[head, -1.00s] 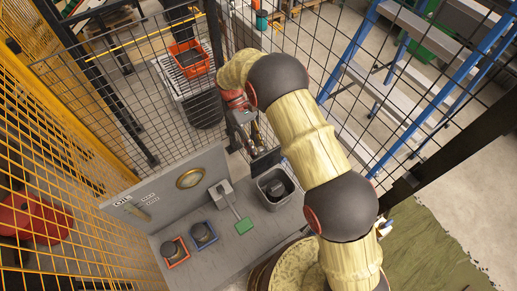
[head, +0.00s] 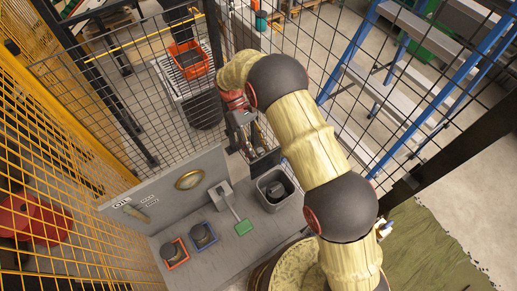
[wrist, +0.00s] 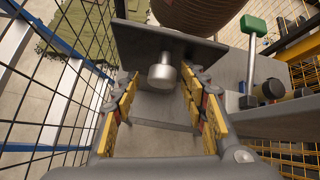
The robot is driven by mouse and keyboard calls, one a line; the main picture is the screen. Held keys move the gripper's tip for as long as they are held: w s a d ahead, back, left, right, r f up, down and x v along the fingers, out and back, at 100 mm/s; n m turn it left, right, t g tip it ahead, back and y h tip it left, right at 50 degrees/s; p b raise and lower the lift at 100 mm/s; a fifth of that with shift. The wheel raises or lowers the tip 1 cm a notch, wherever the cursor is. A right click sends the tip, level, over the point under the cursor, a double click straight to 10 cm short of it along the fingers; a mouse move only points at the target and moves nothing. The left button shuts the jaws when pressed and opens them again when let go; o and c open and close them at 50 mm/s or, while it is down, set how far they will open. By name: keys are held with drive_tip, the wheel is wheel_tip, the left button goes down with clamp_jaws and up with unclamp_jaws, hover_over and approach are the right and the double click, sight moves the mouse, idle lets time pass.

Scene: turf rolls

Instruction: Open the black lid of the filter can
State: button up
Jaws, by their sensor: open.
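The filter can (head: 264,198) is a grey, open-topped square bin at the bench's right end in the head view, with a dark object inside. Its black lid (head: 265,161) stands raised at the can's far edge. In the wrist view the lid (wrist: 140,38) is a dark plate with a pale cylindrical knob (wrist: 163,73) facing me. My gripper (head: 258,138) is beyond the lid in the head view, partly hidden by my arm. In the wrist view my gripper (wrist: 160,85) is open, the knob showing between its fingertips. I cannot tell whether they touch it.
On the bench (head: 225,258) are a green-ended lever (head: 243,227), a blue tray (head: 203,236) and an orange tray (head: 174,253). Wire fencing (head: 110,90) and a blue ladder (head: 350,55) are close by.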

drive_tip(key=v, duration=1.2)
